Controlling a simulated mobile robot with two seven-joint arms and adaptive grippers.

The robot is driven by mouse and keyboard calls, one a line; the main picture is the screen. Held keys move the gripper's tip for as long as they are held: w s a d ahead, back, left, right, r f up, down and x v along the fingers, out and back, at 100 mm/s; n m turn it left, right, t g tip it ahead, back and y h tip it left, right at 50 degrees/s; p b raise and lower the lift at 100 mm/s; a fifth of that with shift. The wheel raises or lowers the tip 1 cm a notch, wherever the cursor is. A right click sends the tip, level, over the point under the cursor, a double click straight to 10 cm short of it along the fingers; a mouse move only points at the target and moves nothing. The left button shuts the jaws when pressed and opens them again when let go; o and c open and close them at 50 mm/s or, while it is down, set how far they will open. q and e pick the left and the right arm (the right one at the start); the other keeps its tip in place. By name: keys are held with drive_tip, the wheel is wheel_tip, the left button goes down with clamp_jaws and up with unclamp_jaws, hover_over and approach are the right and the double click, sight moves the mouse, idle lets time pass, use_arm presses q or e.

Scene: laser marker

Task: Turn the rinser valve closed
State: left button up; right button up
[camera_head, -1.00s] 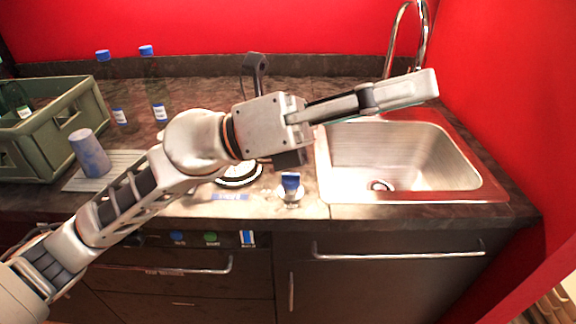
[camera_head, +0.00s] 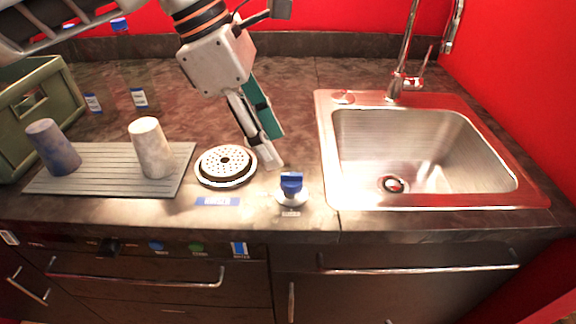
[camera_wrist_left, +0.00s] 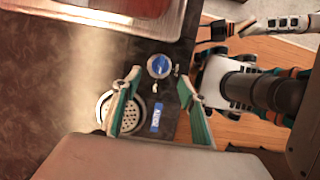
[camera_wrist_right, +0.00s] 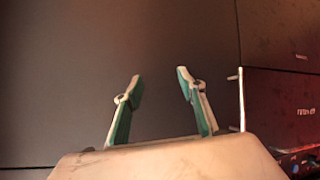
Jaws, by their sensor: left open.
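The rinser valve (camera_head: 291,186) is a blue knob on a round metal base, on the counter between the round rinser plate (camera_head: 226,165) and the sink. My left gripper (camera_head: 270,158) points down just behind and left of the valve, apart from it. In the left wrist view the valve (camera_wrist_left: 159,66) shows beyond the open fingers (camera_wrist_left: 158,88), roughly between them, with the rinser plate (camera_wrist_left: 128,112) partly behind one finger. My right gripper (camera_wrist_right: 160,88) shows only in its own wrist view, open and empty before a dark surface.
The metal sink (camera_head: 425,200) with a tall faucet (camera_head: 405,60) is right of the valve. Left are a grey slatted mat (camera_head: 95,182) with two cups, a green crate (camera_head: 40,100) and bottles (camera_head: 137,85).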

sight(290, 174)
use_arm(q)
drive_tip(key=b+x, duration=0.1)
drive_tip(key=x, duration=0.6)
drive_tip(key=shift+d+f, duration=0.15)
drive_tip(key=c, duration=1.1)
